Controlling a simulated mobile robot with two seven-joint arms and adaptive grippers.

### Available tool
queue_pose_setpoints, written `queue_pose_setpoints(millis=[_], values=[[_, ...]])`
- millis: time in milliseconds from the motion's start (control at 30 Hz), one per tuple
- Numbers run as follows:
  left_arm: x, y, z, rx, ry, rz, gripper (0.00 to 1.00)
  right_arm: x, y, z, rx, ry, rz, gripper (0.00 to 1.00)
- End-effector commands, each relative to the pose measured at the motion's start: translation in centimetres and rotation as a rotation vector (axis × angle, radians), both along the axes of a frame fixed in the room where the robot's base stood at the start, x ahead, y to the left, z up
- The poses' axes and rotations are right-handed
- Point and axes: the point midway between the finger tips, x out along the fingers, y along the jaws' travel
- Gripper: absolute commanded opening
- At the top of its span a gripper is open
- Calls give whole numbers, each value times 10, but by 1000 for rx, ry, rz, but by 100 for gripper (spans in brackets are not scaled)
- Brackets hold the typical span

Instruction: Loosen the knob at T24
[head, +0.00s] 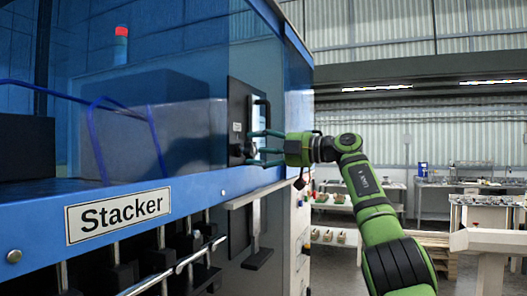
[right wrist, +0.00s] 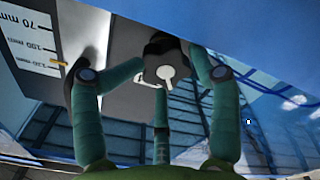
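A dark knob (right wrist: 168,68) with a white pointer mark is in the right wrist view, at the upper middle. In the head view the knob (head: 249,149) sits on a dark panel (head: 238,112) at the end of the blue machine. My right gripper (head: 252,149) reaches it from the right. In the right wrist view its green fingers (right wrist: 167,72) bend in on both sides of the knob and appear to touch it, with a third finger below. No T24 label is readable. My left gripper is not in view.
A scale plate (right wrist: 30,45) with millimetre marks is beside the knob. A vertical handle (head: 262,115) is on the panel just above the fingers. The blue machine with its Stacker sign (head: 118,215) fills the left. Workbenches (head: 433,198) stand far behind at right.

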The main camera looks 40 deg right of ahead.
Motion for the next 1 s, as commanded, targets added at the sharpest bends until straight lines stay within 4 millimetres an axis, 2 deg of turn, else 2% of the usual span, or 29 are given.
queue_pose_setpoints(millis=[33, 333, 733, 1000], values=[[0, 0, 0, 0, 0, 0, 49, 1, 6, 1, -4, 0, 11, 57], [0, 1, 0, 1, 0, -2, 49, -4, 1, -1, -3, 2, 10, 57], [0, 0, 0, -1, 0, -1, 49, -57, -33, -2, 2, -1, 1, 57], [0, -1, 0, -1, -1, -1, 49, -73, -42, -2, 4, -1, 3, 57]])
